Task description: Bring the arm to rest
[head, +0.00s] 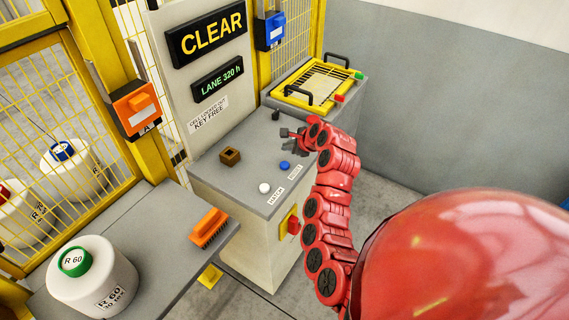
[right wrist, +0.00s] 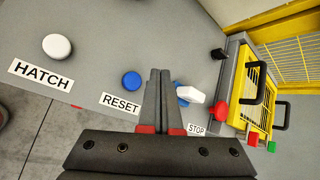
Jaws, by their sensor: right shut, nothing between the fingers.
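My right gripper (head: 287,133) is shut and empty, held above the grey console top (head: 240,190) at the end of my red arm. In the right wrist view its two dark fingers (right wrist: 159,80) are together, pointing over the console. The white HATCH button (head: 264,188) and blue RESET button (head: 284,165) lie nearer the front edge; they also show in the wrist view as the white button (right wrist: 57,47) and the blue button (right wrist: 132,81). A small white and blue piece (right wrist: 192,95) sits by the STOP label, partly hidden by the fingers. My left gripper is not in view.
A brown square block (head: 230,156) sits on the console. A yellow grid hatch (head: 320,82) with black handles stands behind. At the left, a shelf holds an orange brush (head: 208,227) and a white bobbin (head: 92,278). Yellow mesh fencing borders the left; a sign reads CLEAR (head: 212,34).

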